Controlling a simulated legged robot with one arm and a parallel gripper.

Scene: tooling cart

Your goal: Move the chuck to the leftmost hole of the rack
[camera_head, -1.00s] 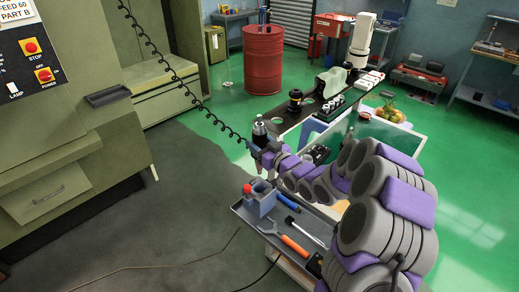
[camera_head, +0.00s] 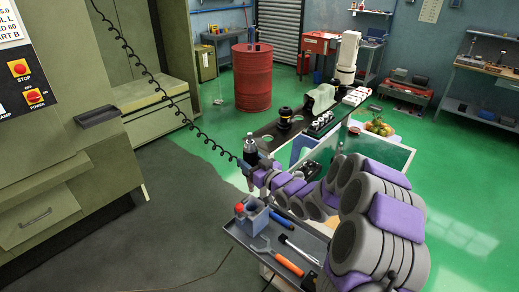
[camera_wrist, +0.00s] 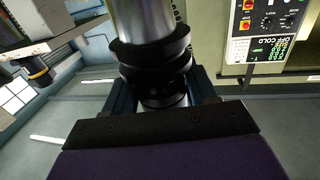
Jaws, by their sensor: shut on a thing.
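The chuck (camera_head: 251,151) is a grey metal cylinder on a black grooved flange. It stands upright in my gripper (camera_head: 252,166), clear of the rack. The wrist view shows my gripper (camera_wrist: 162,98) shut on the lower part of the chuck (camera_wrist: 152,55), whose top is cut off. The rack (camera_head: 262,132) is a dark flat top with round holes, just behind and right of the chuck. An empty hole (camera_head: 268,139) at its near left end shows green floor through it. Another black chuck (camera_head: 284,118) stands farther along the rack.
A tool tray (camera_head: 237,229) with a blue-grey vise (camera_head: 252,211), a wrench and screwdrivers lies in front, below my arm. Several small holders (camera_head: 319,124) and a pale green machine (camera_head: 323,98) stand behind the rack. A coiled black cable (camera_head: 170,92) hangs at the left.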

